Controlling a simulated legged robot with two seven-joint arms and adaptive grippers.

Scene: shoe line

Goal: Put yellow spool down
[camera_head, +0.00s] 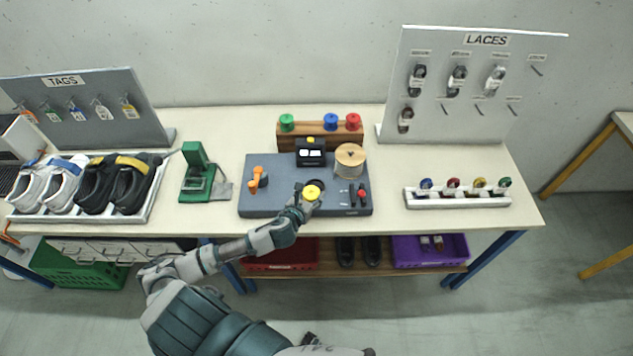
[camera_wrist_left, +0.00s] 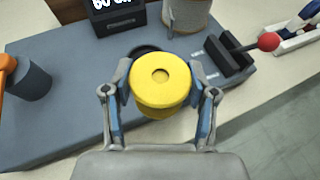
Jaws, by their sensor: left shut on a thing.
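The yellow spool (camera_wrist_left: 160,82) is a round flanged spool with a hole in its top. In the left wrist view it sits between the two fingers of my left gripper (camera_wrist_left: 162,100). My left gripper is shut on it, and the spool is upright. In the head view the spool (camera_head: 312,191) and my left gripper (camera_head: 308,197) are over the front middle of the grey-blue machine base (camera_head: 262,202). A dark round ring (camera_wrist_left: 143,50) shows on the base just behind the spool. I cannot tell whether the spool touches the base.
An orange handle (camera_head: 257,178), a black display box (camera_head: 311,152), a tan thread reel (camera_head: 350,158) and a red-knobbed lever (camera_wrist_left: 266,42) stand around the spool. A wooden rack (camera_head: 292,136) holds green, blue and red spools. Clear table lies right of the base.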

